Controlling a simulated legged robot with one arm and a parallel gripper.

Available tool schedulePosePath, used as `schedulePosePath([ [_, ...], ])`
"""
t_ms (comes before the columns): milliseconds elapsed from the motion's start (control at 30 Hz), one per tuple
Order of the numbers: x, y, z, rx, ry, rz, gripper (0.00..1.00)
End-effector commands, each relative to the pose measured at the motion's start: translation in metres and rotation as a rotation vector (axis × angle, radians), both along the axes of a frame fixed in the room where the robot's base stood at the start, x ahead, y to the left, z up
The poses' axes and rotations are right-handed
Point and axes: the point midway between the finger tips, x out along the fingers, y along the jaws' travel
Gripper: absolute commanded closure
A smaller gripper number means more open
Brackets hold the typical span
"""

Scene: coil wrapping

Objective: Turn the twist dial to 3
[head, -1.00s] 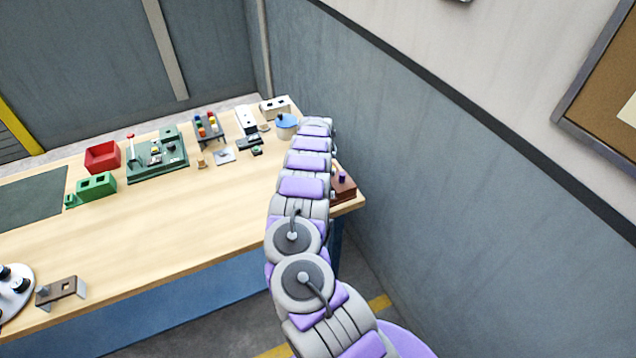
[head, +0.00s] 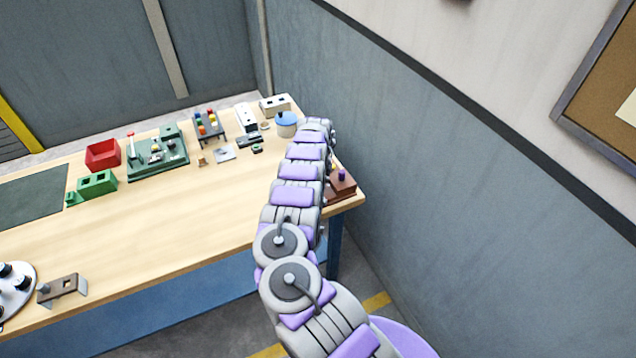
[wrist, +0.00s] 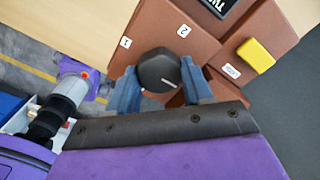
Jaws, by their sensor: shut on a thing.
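The twist dial (wrist: 157,70) is a round black knob with a short white mark, on a brown box (wrist: 205,48) in the wrist view. The mark points toward the lower right of that view. My gripper (wrist: 160,84) is shut on the dial, with one blue-grey finger on each side. In the head view, the brown box (head: 341,187) stands at the table's right edge, partly hidden by my arm, which also hides my gripper.
A yellow button (wrist: 256,55) and a small white label (wrist: 231,71) are beside the dial. On the wooden table (head: 190,220) are a blue-lidded pot (head: 286,118), a green fixture (head: 158,160) and a red bin (head: 102,155). A grey wall is close on the right.

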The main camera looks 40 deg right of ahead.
Motion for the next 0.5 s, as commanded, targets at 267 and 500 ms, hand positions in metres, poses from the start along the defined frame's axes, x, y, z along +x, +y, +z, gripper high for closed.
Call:
schedulePosePath([
  [267, 0.0045, 0.0009, 0.0023, -0.003, -0.011, -0.008, 0.8],
  [500, 0.0045, 0.0011, 0.0022, -0.003, -0.011, -0.007, 0.44],
])
